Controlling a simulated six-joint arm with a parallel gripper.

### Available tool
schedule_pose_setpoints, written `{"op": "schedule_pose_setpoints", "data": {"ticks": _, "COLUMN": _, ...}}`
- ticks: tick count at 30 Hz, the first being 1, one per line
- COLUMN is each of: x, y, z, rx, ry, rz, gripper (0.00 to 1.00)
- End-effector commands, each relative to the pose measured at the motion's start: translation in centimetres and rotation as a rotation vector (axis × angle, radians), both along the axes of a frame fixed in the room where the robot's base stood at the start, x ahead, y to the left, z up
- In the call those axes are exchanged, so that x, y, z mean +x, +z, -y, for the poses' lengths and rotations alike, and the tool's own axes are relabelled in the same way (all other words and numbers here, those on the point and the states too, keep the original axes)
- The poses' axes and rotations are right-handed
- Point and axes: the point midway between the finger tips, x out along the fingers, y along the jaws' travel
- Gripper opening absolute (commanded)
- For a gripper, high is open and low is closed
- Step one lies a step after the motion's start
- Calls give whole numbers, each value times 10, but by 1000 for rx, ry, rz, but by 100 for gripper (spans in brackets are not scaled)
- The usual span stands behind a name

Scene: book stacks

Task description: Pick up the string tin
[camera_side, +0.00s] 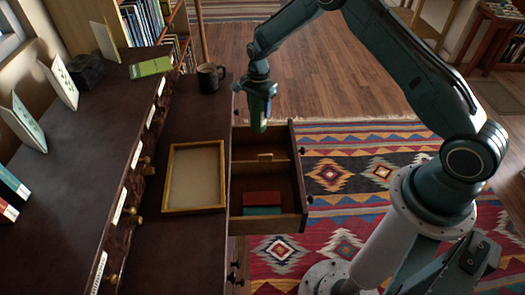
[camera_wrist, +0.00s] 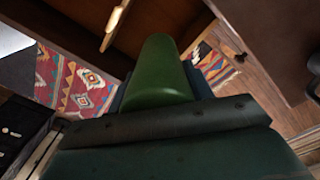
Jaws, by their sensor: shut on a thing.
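A green rounded tin (camera_side: 258,113), which I take for the string tin, is held in my gripper (camera_side: 261,92). In the side view it hangs upright over the far end of the open drawer (camera_side: 303,180). In the wrist view the green tin (camera_wrist: 160,72) fills the middle, tapering away from me, between the dark fingers of my gripper (camera_wrist: 158,98). My gripper is shut on it. The fingers hide part of the tin. The exact height above the drawer is hard to tell.
The drawer has a divider, a small tan item (camera_side: 265,156) in the far part and a red box or book (camera_side: 262,198) with a teal one (camera_side: 262,211) in the near part. A wooden tray (camera_side: 167,178) and a dark mug (camera_side: 210,77) stand on the desk to the left.

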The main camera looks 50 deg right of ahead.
Motion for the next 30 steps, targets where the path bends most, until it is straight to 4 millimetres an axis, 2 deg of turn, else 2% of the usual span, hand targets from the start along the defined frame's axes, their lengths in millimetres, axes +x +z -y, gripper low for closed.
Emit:
{"op": "schedule_pose_setpoints", "data": {"ticks": 1, "x": 1, "y": 12, "z": 0, "rx": -1, "ry": 0, "rz": 4, "gripper": 22}}
{"op": "schedule_pose_setpoints", "data": {"ticks": 6, "x": 0, "y": 39, "z": 0, "rx": 0, "ry": 0, "rz": 2, "gripper": 22}}
{"op": "schedule_pose_setpoints", "data": {"ticks": 12, "x": 0, "y": 56, "z": 0, "rx": 0, "ry": 0, "rz": 1, "gripper": 22}}
{"op": "schedule_pose_setpoints", "data": {"ticks": 30, "x": 0, "y": 60, "z": 0, "rx": 0, "ry": 0, "rz": 0, "gripper": 22}}
